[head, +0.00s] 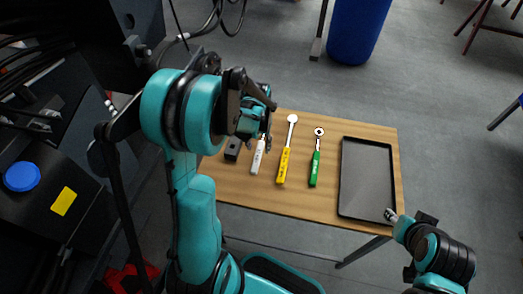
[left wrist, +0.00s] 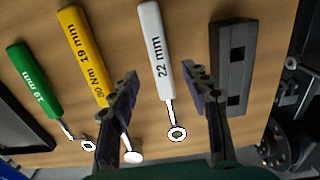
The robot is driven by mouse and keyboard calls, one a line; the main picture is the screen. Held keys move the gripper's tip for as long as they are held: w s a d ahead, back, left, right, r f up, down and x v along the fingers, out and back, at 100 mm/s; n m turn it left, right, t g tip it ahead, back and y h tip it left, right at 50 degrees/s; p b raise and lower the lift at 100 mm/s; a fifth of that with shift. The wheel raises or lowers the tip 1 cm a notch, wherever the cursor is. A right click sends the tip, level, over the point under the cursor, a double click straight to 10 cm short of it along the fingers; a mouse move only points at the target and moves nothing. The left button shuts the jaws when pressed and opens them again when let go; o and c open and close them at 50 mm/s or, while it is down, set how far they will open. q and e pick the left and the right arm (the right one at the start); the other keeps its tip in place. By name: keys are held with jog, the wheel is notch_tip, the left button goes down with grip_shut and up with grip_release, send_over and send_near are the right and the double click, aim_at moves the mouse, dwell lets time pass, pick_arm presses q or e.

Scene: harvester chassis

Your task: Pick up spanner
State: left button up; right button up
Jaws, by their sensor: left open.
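Three hand tools lie side by side on the wooden table: a white-handled ring spanner marked 22 mm (head: 258,157), a yellow-handled tool marked 19 mm and 80 Nm (head: 283,166), and a green-handled ring tool marked 19 mm (head: 315,168). In the left wrist view the white spanner (left wrist: 152,50) lies between the fingers of my open left gripper (left wrist: 160,100), its ring end towards the camera. No contact shows. In the head view my left gripper (head: 262,135) hangs above the white spanner's far end and hides it. My right gripper (head: 392,215) is by the tray's near right corner; its jaws are unclear.
A dark rectangular block (left wrist: 232,65) lies right of the white spanner in the wrist view. An empty black tray (head: 366,180) lies at the right of the table (head: 230,187). A blue barrel (head: 358,28) stands on the floor behind. Dark machinery stands at the left.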

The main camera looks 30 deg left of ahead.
aim_at(258, 153)
pick_arm(q)
notch_tip(258, 153, down, 5)
jog(key=shift+f+b, duration=0.1)
jog(key=shift+b, duration=1.05)
jog(key=shift+c, duration=0.3)
grip_shut()
jog(key=shift+r, duration=0.3)
